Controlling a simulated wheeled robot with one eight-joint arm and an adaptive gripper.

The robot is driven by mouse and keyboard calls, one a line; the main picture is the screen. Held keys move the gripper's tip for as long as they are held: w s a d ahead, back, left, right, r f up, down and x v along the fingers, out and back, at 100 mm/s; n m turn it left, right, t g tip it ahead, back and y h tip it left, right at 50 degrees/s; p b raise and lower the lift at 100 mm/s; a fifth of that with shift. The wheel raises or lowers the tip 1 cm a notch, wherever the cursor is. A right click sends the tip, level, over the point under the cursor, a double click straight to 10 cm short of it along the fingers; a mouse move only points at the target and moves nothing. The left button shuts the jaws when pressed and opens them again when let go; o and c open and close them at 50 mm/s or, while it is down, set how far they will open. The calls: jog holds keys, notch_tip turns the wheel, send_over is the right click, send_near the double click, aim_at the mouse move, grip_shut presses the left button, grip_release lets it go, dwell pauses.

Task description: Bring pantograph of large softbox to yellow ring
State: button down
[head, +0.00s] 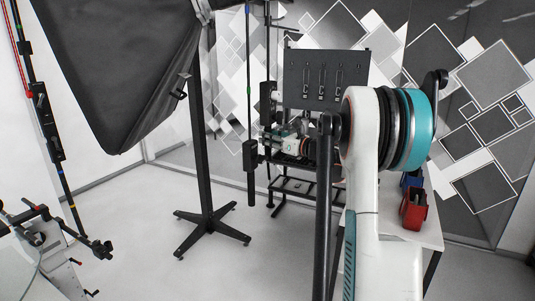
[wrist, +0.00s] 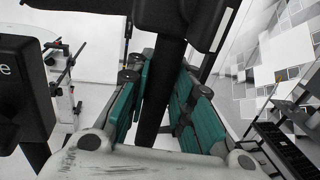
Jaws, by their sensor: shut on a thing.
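The large softbox (head: 120,65) is a black fabric hood at the upper left in the head view. A thin dark vertical rod (head: 248,60) with small coloured bands hangs right of the stand and ends in a black handle-like block. In the wrist view, my gripper (wrist: 163,85) has its teal-padded fingers closed on both sides of a black bar (wrist: 160,60), which runs up out of the picture. I cannot make out a yellow ring clearly, nor which joint of the pantograph I hold.
A black panel with hooks (head: 325,75) stands behind my arm. The floor around the stand's foot is open.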

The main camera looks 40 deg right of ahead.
notch_tip(320, 180, up, 18)
jog(key=p, duration=0.6)
jog(key=shift+f+p, duration=0.1)
jog(key=shift+p, duration=0.25)
jog(key=c, duration=1.4)
grip_release()
jog(key=shift+s, duration=0.1)
jog(key=shift+d, duration=0.1)
send_near(273, 88)
jog(key=shift+s, duration=0.25)
